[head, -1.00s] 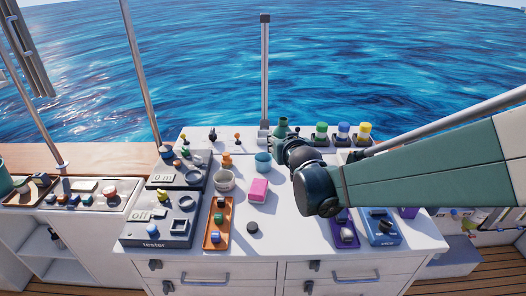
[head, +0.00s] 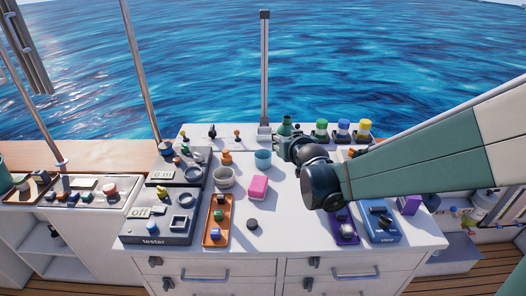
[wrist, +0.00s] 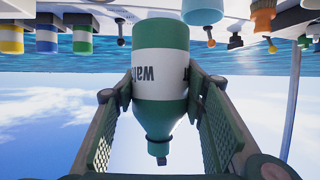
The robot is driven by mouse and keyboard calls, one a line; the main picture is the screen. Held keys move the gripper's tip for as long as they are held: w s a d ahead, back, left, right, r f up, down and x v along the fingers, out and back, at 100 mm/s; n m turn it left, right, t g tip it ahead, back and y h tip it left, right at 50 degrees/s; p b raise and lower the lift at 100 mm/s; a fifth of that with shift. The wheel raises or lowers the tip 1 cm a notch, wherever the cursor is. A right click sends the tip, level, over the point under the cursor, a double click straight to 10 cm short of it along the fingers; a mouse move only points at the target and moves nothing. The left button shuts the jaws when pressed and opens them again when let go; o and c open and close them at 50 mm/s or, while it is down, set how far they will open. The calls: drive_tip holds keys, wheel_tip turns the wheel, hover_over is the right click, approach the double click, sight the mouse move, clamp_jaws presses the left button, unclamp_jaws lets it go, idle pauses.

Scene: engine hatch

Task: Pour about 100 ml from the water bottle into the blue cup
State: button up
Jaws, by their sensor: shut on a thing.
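The water bottle (head: 286,126) is green with a white label and stands upright in my gripper at the back of the counter. It also fills the middle of the upside-down wrist view (wrist: 160,95), with its neck and cap clear. My gripper (head: 284,145) is shut on the bottle, with one finger on each side of it in the wrist view (wrist: 161,110). Whether the bottle's base touches the counter cannot be told. The blue cup (head: 263,160) stands upright on the counter, in front and left of the bottle. Its inside is too small to judge.

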drive_tip(key=shift+f, duration=4.7)
drive_tip(key=shift+a+r+p, duration=0.1)
drive_tip(key=shift+r+p, duration=0.15)
drive_tip(key=shift+p, duration=0.4)
